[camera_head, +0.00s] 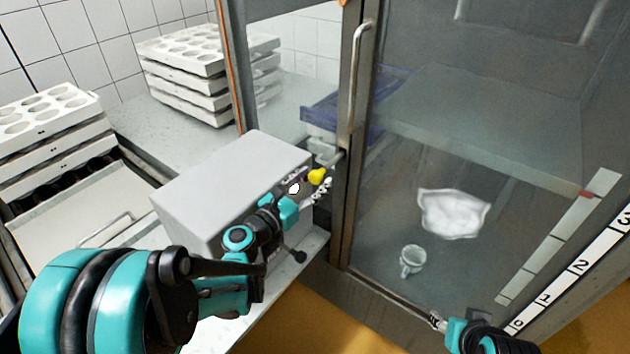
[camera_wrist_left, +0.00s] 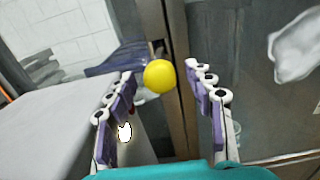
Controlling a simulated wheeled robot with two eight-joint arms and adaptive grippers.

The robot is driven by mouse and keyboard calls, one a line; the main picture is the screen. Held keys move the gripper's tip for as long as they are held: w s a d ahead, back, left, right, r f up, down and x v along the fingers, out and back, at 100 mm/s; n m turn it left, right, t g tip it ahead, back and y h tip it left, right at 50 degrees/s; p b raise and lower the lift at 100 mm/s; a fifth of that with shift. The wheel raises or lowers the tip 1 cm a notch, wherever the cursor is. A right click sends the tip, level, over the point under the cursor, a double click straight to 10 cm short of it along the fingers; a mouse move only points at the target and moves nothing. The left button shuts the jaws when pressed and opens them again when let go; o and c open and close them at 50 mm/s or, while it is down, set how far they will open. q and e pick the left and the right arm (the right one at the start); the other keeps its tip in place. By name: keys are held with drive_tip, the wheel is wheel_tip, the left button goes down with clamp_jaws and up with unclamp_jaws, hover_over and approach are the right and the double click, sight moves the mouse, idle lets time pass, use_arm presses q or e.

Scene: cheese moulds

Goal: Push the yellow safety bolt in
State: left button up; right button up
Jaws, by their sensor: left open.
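The yellow safety bolt (camera_head: 317,176) shows as a round yellow knob in front of the grey box, close to the metal door post. In the left wrist view the yellow knob (camera_wrist_left: 160,76) appears between the fingers, nearer the left finger, beyond or near the fingertips; I cannot tell whether it touches them. My left gripper (camera_head: 308,186) is open around or just short of the knob. Its two purple-padded fingers (camera_wrist_left: 168,92) stand apart in the wrist view. My right gripper (camera_head: 437,320) is low at the right in the head view, in front of the glass door; its fingers are too small to read.
A grey box (camera_head: 228,185) stands left of the metal post. The glass door (camera_head: 520,130) with its vertical handle (camera_head: 359,75) fills the right. White mould stacks (camera_head: 190,75) stand at the back left. A white cloth (camera_head: 452,212) and a clear cup (camera_head: 411,261) show through the glass.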

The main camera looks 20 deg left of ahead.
sight(323, 170)
use_arm(q)
drive_tip(key=shift+w+d, duration=0.25)
drive_tip(key=shift+w, duration=0.35)
drive_tip(key=shift+c, duration=0.3)
clamp_jaws()
drive_tip(key=x, duration=0.6)
drive_tip(key=shift+w+r+b, duration=0.1)
drive_tip(key=shift+w+b, duration=0.25)
drive_tip(key=shift+b, duration=0.05)
